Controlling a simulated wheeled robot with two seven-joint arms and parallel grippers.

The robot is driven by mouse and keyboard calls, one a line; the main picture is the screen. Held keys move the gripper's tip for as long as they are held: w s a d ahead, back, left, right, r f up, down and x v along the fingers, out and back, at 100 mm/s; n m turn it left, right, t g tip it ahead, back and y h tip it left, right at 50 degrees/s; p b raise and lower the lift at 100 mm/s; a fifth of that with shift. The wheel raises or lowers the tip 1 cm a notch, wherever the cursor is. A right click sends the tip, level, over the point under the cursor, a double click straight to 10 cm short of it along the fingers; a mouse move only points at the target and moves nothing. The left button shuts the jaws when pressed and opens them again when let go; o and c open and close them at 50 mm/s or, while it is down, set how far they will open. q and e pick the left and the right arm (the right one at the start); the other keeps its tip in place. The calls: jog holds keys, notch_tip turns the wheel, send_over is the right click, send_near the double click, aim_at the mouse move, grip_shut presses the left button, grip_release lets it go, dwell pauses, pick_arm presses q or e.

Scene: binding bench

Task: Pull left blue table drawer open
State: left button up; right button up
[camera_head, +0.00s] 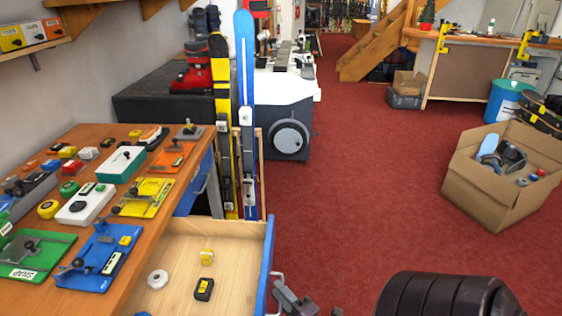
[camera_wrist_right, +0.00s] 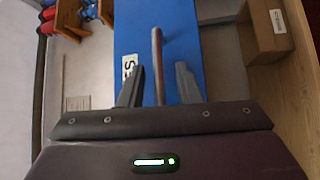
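A blue-fronted drawer (camera_head: 268,262) stands pulled out from the wooden table in the head view, its pale wooden inside showing. Its grey bar handle (camera_head: 277,281) is at the lower middle of that view. My right gripper (camera_head: 290,297) is beside the handle. In the right wrist view the blue front (camera_wrist_right: 190,35) shows a partly hidden white label, and the handle bar (camera_wrist_right: 157,65) lies between my two right fingers (camera_wrist_right: 157,88). The fingers are apart, with gaps on both sides of the bar. Another blue drawer front (camera_head: 200,182) shows farther along the table. My left gripper is out of view.
In the open drawer lie a white roll (camera_head: 158,279), a yellow block (camera_head: 207,256) and a black-and-yellow block (camera_head: 204,289). Several jigs and boxes cover the tabletop (camera_head: 150,238). Skis (camera_head: 246,110) stand behind it. Red carpet (camera_head: 350,205) is clear; a cardboard box (camera_head: 480,195) stands right.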

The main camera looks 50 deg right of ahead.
jog(key=s+a+f, duration=0.1)
jog(key=s, duration=0.6)
jog(key=shift+s+b, duration=0.35)
jog(key=shift+b, duration=0.05)
